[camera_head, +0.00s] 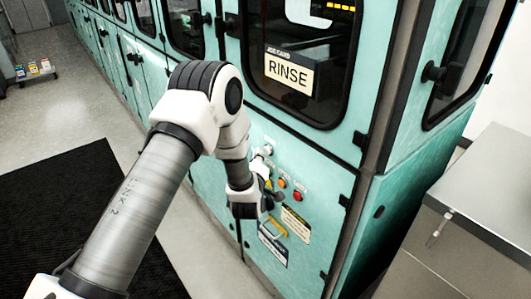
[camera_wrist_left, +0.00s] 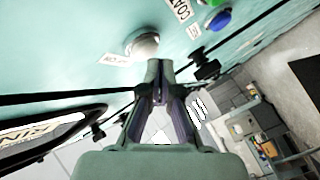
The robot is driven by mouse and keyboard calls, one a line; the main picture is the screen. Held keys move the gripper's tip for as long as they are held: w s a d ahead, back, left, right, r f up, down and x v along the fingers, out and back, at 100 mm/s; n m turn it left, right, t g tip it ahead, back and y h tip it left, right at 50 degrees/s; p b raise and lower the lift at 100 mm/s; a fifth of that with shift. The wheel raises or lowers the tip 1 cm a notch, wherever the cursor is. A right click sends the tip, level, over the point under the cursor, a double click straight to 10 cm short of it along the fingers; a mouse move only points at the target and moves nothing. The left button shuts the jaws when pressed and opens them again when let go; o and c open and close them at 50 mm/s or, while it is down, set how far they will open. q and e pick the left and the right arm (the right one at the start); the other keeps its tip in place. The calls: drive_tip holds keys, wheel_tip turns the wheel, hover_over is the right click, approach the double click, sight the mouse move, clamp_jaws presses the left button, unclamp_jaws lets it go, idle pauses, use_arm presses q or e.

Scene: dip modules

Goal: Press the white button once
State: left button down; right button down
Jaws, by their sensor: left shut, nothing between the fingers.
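The white button (camera_wrist_left: 142,46) is a pale round dome on the teal panel in the left wrist view, with a small label beside it. My left gripper (camera_wrist_left: 160,70) is shut and empty, its fingertips just below the button in that picture. I cannot tell whether they touch it. In the head view my left gripper (camera_head: 273,200) is at the control panel below the RINSE window, partly hidden by its own wrist. A small pale round fitting (camera_head: 265,150) shows there, but I cannot tell whether it is the same button. My right gripper is not in view.
Orange (camera_head: 282,183) and red (camera_head: 298,196) buttons are close to the gripper. A blue button (camera_wrist_left: 218,20) shows in the left wrist view. A yellow handle (camera_head: 272,228) is below. The floor at left has a black mat (camera_head: 60,215).

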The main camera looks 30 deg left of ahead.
use_arm(q)
drive_tip(key=shift+w+d, duration=0.2)
drive_tip(key=shift+w, duration=0.2)
idle(0.8)
drive_tip(key=shift+s, duration=0.1)
drive_tip(key=shift+s+a, duration=0.3)
drive_tip(key=shift+s, duration=0.35)
drive_tip(key=s, duration=0.1)
drive_tip(key=s+a, duration=0.1)
drive_tip(key=s, duration=0.1)
drive_tip(key=s+a, duration=0.1)
drive_tip(key=shift+s, duration=0.3)
idle(0.8)
